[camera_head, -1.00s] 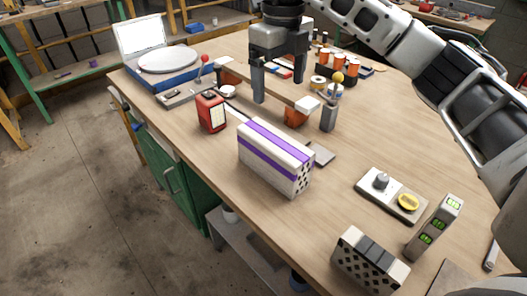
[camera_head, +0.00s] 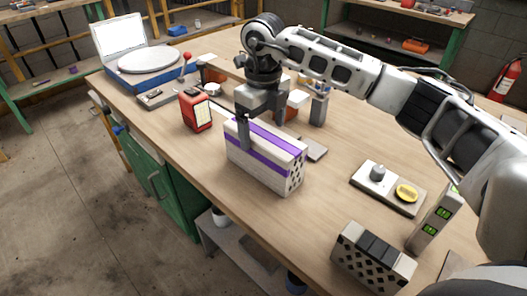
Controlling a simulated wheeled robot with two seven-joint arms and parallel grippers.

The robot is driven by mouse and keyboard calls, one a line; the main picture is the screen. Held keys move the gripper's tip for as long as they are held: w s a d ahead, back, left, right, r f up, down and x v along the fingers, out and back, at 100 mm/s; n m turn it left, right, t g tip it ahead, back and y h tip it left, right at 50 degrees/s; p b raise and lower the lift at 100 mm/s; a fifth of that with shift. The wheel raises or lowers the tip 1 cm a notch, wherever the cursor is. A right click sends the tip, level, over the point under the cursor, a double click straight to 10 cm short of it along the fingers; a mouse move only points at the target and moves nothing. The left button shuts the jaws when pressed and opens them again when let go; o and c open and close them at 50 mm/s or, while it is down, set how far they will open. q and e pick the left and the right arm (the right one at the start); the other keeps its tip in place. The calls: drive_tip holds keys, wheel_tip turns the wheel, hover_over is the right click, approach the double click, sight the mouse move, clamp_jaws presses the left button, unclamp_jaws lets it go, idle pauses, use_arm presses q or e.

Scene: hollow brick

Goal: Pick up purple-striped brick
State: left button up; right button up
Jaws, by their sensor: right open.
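The purple-striped brick (camera_head: 272,168) is a long white block with purple bands and holes in its right end face. It lies on the workbench near the left edge. My right gripper (camera_head: 260,130) points down at the brick's far left part. One finger shows in front of the brick's near long face, overlapping the purple band. The other finger is mostly hidden behind the gripper body and brick, so contact cannot be told. The jaws are open and the brick rests on the bench. My left gripper is not in view.
A red device (camera_head: 196,111) stands left of the brick, and a flat grey plate (camera_head: 313,148) lies at its right. A control panel (camera_head: 386,188), a green-vial level (camera_head: 433,220) and a dark-striped brick (camera_head: 371,258) are farther right. Bare wood lies between.

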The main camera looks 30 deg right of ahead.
drive_tip(key=shift+f+p, duration=0.4)
drive_tip(key=shift+f, duration=2.3)
drive_tip(key=c, duration=1.4)
drive_tip(key=shift+w+r, duration=0.1)
drive_tip(key=shift+r, duration=0.05)
drive_tip(key=c, duration=0.3)
